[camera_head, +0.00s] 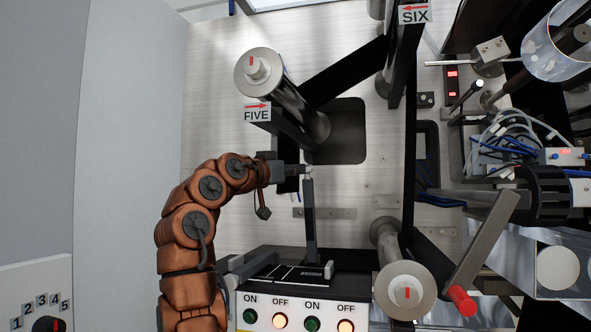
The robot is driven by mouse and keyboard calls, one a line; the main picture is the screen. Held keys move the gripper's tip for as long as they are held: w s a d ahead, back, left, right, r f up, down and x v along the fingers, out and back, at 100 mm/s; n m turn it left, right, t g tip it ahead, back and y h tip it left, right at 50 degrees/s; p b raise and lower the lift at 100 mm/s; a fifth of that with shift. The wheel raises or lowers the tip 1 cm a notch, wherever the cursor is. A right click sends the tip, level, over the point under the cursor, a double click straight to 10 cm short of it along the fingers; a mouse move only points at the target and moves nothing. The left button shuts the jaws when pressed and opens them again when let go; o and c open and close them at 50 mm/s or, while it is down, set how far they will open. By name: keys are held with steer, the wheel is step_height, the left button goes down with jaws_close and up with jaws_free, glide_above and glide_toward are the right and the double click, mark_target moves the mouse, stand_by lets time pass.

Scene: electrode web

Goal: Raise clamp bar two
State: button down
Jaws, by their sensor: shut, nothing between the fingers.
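My gripper (303,170) is shut and empty at the end of my brown arm, which reaches up from the bottom left. Its fingertips are at the upper end of a thin dark grey bar (310,220). Whether they touch it I cannot tell. The bar extends up in the picture from a black clamp unit (268,256) above the button panel. I can read no number on the bar, so I cannot tell if it is bar two. A shorter grey piece (240,268) shows at the unit's left side, partly behind my arm.
Below the unit is a white panel (295,303) with ON and OFF buttons. A large roller (405,290) stands to its right, beside a crank with a red handle (461,300). Another roller (258,68) with sign FIVE is above. The pale wall plate (215,90) at left is clear.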

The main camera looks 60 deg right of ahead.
steer(key=d+p, duration=0.1)
steer(key=p, duration=0.1)
steer(key=w+d+r+y+p, duration=0.1)
steer(key=d+p, duration=0.1)
steer(key=p, duration=0.1)
steer(key=shift+w+r+n, duration=0.1)
steer(key=shift+r+n, duration=0.1)
steer(key=shift+n, duration=0.1)
steer(key=shift+f, duration=0.1)
steer(key=w+a+b, duration=0.1)
steer(key=a+b, duration=0.2)
steer(key=a, duration=1.1)
steer(key=shift+w+b, duration=0.25)
steer(key=shift+b, duration=0.15)
